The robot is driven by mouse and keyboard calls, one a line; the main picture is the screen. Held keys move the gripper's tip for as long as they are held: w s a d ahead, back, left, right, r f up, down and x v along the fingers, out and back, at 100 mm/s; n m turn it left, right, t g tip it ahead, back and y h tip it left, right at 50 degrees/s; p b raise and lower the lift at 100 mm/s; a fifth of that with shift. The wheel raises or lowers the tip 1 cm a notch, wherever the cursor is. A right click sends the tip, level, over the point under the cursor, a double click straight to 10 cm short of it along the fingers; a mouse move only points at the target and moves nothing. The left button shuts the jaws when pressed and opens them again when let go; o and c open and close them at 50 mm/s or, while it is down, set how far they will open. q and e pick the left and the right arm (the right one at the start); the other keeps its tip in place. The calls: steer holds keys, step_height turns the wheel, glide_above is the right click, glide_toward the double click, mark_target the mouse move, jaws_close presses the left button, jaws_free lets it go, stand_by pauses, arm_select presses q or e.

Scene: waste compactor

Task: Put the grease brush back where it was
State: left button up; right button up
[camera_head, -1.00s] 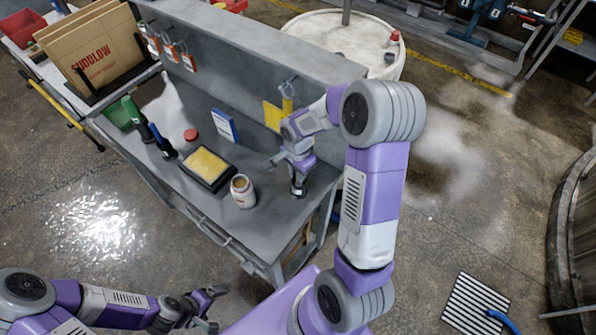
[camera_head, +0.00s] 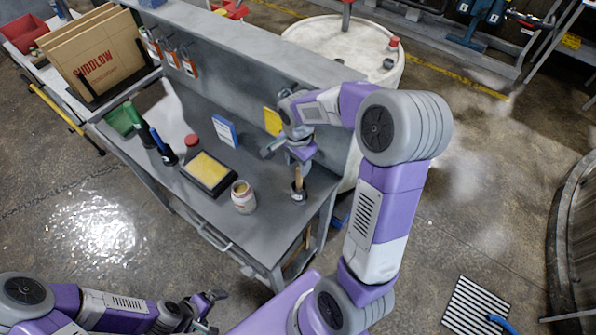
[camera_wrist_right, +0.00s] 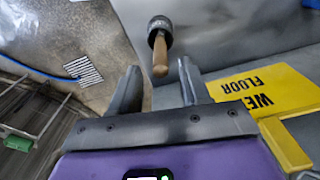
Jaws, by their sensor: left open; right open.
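The grease brush (camera_head: 298,178) stands upright near the right end of the grey bench, its wooden handle up and its lower end at a dark round base or holder (camera_head: 299,195). In the right wrist view its handle (camera_wrist_right: 160,57) shows beyond the gap between my fingers. I cannot tell whether the dark part is a cup or the brush's own head. My right gripper (camera_head: 285,153) is open and empty, just above the handle and apart from it; it also shows in the wrist view (camera_wrist_right: 158,82). My left gripper (camera_head: 212,308) is open and empty, low in front of the bench.
A jar (camera_head: 243,197), a tray with a yellow pad (camera_head: 208,172) and a red-capped item (camera_head: 192,141) stand left of the brush. A yellow sign (camera_wrist_right: 265,90) is close to my right fingers. The bench's back panel (camera_head: 250,60) rises behind.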

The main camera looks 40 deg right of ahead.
step_height(320, 180, up, 4)
steer(key=shift+r, duration=0.15)
stand_by(0.6)
